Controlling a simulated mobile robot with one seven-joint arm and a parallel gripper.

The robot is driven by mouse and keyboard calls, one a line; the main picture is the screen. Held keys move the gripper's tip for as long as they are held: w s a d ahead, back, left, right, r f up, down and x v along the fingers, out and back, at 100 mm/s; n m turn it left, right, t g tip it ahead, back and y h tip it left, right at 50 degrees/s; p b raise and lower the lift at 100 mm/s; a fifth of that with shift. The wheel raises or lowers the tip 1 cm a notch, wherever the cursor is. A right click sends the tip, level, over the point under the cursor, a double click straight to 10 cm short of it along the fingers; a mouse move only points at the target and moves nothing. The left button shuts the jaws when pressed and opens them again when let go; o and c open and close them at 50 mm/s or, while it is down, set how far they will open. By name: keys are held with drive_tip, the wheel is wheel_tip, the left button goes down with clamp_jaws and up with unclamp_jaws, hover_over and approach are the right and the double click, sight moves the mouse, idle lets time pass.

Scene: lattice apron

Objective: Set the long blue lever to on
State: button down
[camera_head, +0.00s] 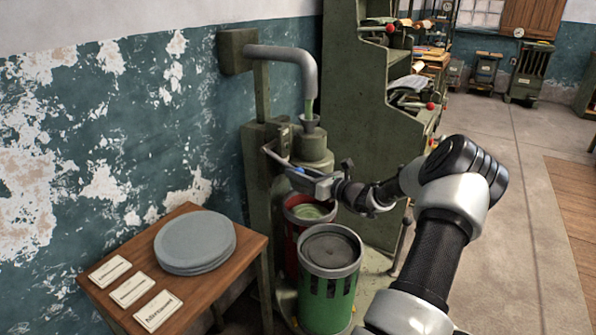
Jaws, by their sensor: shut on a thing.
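The long lever (275,156) shows as a pale bar on the front of the green machine (262,170), slanting down to the right toward my gripper. Its blue colour is hard to make out at this size. My gripper (294,173) is shut on the lever's near end, above the red bin. My wrist and arm reach in from the right. The fingertips are small and partly hidden by the gripper body. I cannot read any on or off marking.
A red bin (292,237) and a green bin (330,302) with a dark top stand below my gripper. A wooden table (221,273) with grey round plates (195,240) and several label cards is at left. A green shelf cabinet (350,100) stands behind. Floor at right is clear.

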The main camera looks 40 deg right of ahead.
drive_tip(key=r+g+p, duration=0.1)
drive_tip(key=r+p, duration=0.1)
drive_tip(key=p, duration=0.3)
drive_tip(key=r+g+h+p, duration=0.1)
drive_tip(key=r+g+p, duration=0.1)
drive_tip(key=p, duration=0.3)
drive_tip(key=r+g+p, duration=0.2)
drive_tip(key=r+p, duration=0.2)
drive_tip(key=shift+s+d+n+p, duration=0.1)
drive_tip(key=shift+s+n+p, duration=0.25)
drive_tip(key=shift+n+p, duration=0.05)
drive_tip(key=r+g+p, duration=0.1)
drive_tip(key=p, duration=0.1)
drive_tip(key=r+g+h+p, duration=0.1)
drive_tip(key=p, duration=0.2)
drive_tip(key=shift+w, duration=0.3)
drive_tip(key=shift+w+r+p, duration=0.35)
drive_tip(key=shift+r+p, duration=0.15)
drive_tip(key=shift+p, duration=0.1)
drive_tip(key=shift+r, duration=0.1)
drive_tip(key=c, duration=1.4)
unclamp_jaws()
drive_tip(key=shift+a, duration=0.2)
drive_tip(key=shift+o, duration=0.2)
drive_tip(key=shift+s, duration=0.15)
drive_tip(key=v, duration=1.7)
drive_tip(key=shift+r+b, duration=0.2)
drive_tip(key=shift+b, duration=0.15)
